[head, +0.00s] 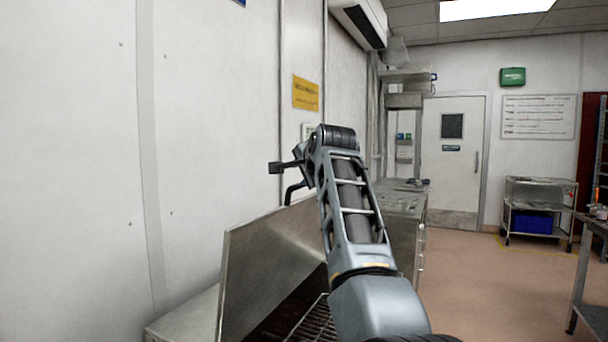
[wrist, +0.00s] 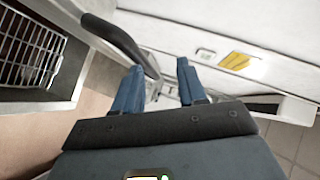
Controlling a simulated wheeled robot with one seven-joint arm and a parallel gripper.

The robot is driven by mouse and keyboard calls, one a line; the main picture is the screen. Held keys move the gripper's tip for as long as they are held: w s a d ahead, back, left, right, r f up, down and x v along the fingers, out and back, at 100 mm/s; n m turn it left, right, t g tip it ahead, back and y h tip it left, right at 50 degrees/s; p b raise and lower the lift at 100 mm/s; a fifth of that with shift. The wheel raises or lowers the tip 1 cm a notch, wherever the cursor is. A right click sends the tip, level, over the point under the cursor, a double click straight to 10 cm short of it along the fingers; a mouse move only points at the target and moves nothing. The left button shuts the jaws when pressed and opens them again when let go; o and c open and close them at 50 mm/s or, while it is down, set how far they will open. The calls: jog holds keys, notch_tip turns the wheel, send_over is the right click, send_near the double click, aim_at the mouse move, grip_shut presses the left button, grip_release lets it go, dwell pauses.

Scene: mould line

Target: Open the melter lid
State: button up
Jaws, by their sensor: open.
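The melter lid (head: 262,262) is a flat metal panel at the lower middle of the head view. It stands raised and tilted, with a dark opening and a wire rack (head: 316,322) beside it. A black curved handle (wrist: 120,40) shows in the wrist view, and a dark hooked piece, likely the same handle (head: 291,192), shows above the lid in the head view. My gripper (wrist: 161,66) is open, with two blue fingers. The handle's near end appears between the fingertips, closer to the left one; I cannot tell whether they touch. My arm hides part of the melter.
A white panel wall (head: 80,170) runs close along the left. A steel cabinet (head: 407,215) stands beyond my arm. A trolley with a blue bin (head: 532,222) and a workbench (head: 592,225) are at the right. The floor (head: 490,290) between is clear.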

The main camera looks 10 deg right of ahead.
jog(key=s+a+r+p, duration=0.1)
jog(key=s+r+p, duration=0.1)
jog(key=s+r, duration=0.3)
jog(key=shift+s+a+p, duration=0.35)
jog(key=shift+p, duration=0.05)
dwell(0.5)
jog(key=shift+r, duration=0.1)
dwell(0.4)
